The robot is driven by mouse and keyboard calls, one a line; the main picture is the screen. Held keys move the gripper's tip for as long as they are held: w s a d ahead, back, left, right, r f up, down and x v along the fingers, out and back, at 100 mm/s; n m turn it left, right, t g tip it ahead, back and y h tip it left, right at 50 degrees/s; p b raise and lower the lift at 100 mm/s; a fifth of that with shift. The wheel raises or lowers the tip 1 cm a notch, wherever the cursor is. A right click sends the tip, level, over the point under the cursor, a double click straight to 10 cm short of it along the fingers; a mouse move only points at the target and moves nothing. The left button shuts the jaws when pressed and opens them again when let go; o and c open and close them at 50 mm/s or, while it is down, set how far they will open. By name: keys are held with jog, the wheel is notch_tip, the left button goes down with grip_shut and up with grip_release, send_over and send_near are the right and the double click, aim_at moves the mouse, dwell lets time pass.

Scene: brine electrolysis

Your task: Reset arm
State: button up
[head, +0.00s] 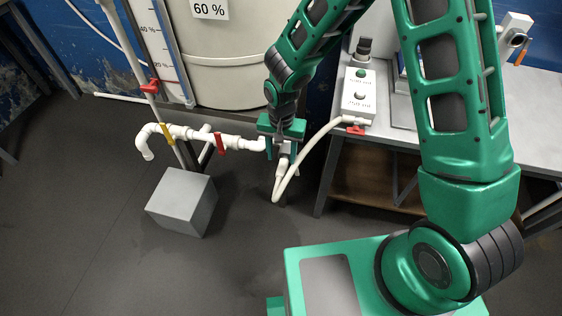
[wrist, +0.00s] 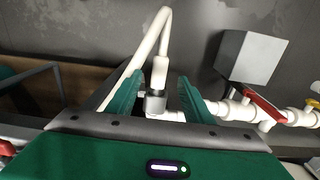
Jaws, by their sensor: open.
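My gripper (head: 283,152) points down at the end of my green arm, over the right end of the white pipe (head: 245,144). Its two green fingers stand apart in the wrist view (wrist: 161,80). A white hose (wrist: 160,66) with a grey collar (wrist: 155,102) lies between the open fingers. I see a gap at the fingers' sides, but cannot tell whether they touch it. The hose also shows in the head view (head: 303,160), looping from below the gripper up toward the bench. Its joint with the pipe is partly hidden by the gripper.
A red valve handle (head: 221,143) and a yellow one (head: 166,133) sit on the pipe. A grey box (head: 182,202) stands on the floor. A cream tank (head: 235,65) is behind. A bench (head: 540,130) with a white button box (head: 358,94) stands right. Open floor lies left.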

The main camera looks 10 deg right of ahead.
jog(key=s+d+r+m+h, duration=0.1)
jog(key=s+d+r, duration=0.2)
jog(key=d+r, duration=0.8)
jog(key=s+d+r+h, duration=0.1)
jog(key=s+d+r, duration=0.2)
jog(key=d+r, duration=0.8)
jog(key=s+d+r+y, duration=0.1)
jog(key=s+d+r, duration=0.1)
jog(key=s+d, duration=0.4)
jog(key=s+d+r+m+y, duration=0.1)
jog(key=s+d+r, duration=0.2)
jog(key=s, duration=1)
jog(key=d, duration=0.2)
jog(key=shift+d, duration=0.4)
jog(key=shift+w+f, duration=0.2)
jog(key=shift+w, duration=0.35)
